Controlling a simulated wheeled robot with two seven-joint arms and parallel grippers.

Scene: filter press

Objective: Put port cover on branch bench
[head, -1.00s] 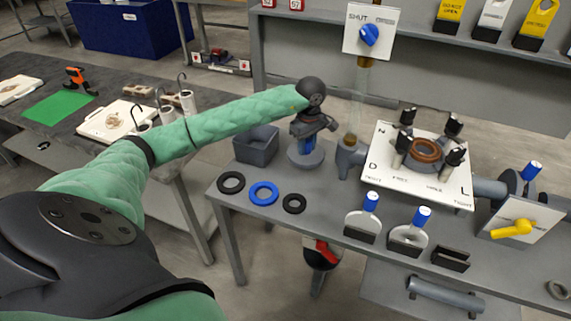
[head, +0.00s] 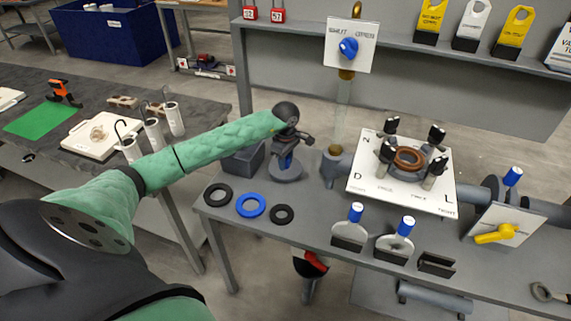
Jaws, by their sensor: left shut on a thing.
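The port cover (head: 285,174), a grey round disc with a blue upright handle, is at the left end of the grey branch bench (head: 320,222). It looks flat and low over the bench top; I cannot tell whether it touches it. My left gripper (head: 288,150) comes from above and is shut on the blue handle. The fingers partly hide the handle. A branch flange with a brown ring (head: 409,158) and several black-topped clamps stands on a white lettered plate (head: 365,187) to the right. My right gripper is not in view.
A grey bin (head: 243,160) is left of the cover, and a pipe elbow (head: 335,168) is right of it. Black, blue (head: 251,205) and black rings lie in front. Blue-handled discs (head: 350,232) stand in holders near the front edge. A yellow-handled valve (head: 496,234) is at right.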

